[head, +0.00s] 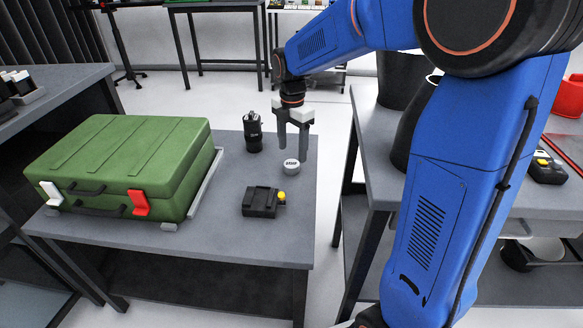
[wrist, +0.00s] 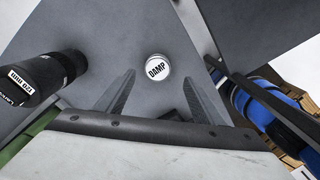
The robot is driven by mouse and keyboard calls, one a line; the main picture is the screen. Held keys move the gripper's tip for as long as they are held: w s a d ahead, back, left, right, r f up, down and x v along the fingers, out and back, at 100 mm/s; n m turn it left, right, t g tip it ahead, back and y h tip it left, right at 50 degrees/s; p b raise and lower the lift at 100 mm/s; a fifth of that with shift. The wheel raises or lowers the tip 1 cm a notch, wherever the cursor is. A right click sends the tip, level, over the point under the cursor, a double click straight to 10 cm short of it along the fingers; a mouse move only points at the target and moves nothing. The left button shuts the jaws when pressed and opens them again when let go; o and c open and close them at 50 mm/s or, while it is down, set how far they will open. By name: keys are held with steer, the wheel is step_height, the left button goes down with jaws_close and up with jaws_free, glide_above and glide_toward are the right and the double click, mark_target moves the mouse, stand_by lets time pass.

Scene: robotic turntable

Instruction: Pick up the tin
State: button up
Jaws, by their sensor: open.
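The tin (head: 291,167) is a small round white-topped can with dark lettering. It stands upright on the grey table (head: 228,226) near its right edge. In the wrist view the tin (wrist: 157,68) reads "DAMP" and lies just beyond the fingertips, roughly centred between them. My gripper (head: 292,148) points down above the table, close over the tin. In the wrist view my gripper (wrist: 158,90) has its two fingers spread apart with nothing between them. The tin appears apart from both fingers.
A black cylinder (head: 252,131) stands close left of the tin; it also shows in the wrist view (wrist: 45,78). A black box with a yellow knob (head: 262,201) sits in front. A green case (head: 125,160) fills the table's left. Another table with dark containers stands right, across a gap.

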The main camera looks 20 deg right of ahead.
mark_target(291, 163)
steer(key=shift+w+f, duration=0.15)
steer(key=shift+f, duration=1.45)
steer(key=shift+w+f, duration=0.1)
steer(key=shift+f, duration=1.5)
steer(key=c, duration=1.1)
